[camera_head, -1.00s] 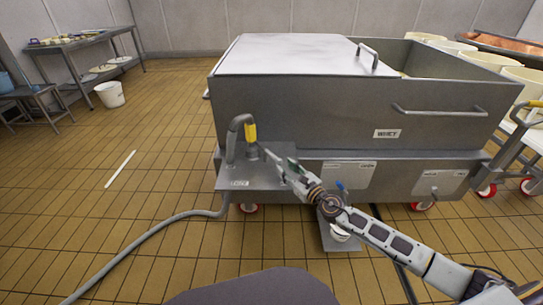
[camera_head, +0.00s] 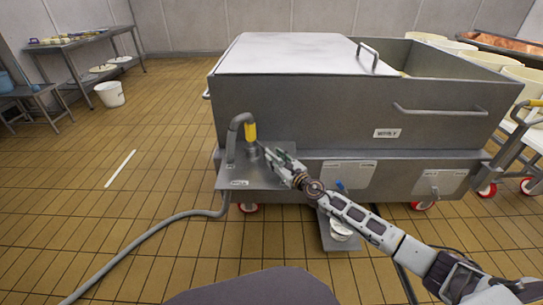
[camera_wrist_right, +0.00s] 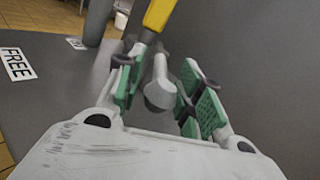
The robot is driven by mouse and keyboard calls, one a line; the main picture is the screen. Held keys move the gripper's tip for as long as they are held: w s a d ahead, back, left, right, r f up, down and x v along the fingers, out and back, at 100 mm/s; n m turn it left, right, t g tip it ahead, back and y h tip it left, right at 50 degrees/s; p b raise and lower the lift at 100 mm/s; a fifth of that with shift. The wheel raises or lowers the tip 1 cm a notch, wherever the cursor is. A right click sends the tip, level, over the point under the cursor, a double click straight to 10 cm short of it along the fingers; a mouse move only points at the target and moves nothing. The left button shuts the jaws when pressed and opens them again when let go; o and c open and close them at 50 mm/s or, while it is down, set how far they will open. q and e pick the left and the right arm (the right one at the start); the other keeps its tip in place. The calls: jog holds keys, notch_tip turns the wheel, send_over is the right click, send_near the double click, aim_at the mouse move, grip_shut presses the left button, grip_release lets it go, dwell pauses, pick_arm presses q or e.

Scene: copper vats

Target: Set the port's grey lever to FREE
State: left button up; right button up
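The port's plate (camera_head: 262,178) sticks out from the left front of the steel vat. A bent grey pipe with a yellow grip (camera_head: 250,131) stands on it. A FREE label (camera_wrist_right: 17,64) lies on the plate at the left of the right wrist view. The grey lever (camera_wrist_right: 160,92), with a rounded end, sits between the green-padded fingers of my right gripper (camera_wrist_right: 163,93). The fingers are apart around it; firm contact does not show. In the head view my right gripper (camera_head: 270,154) is beside the pipe's base, hiding the lever. My left gripper is out of view.
The wheeled vat (camera_head: 300,122) fills the middle, with a WHEY label. A grey hose (camera_head: 150,233) runs from the plate across the tiled floor. A bucket (camera_head: 110,94) and tables stand at the left, where the floor is mostly clear.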

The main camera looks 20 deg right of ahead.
aim_at(267, 150)
jog(key=shift+x, duration=1.6)
grip_shut()
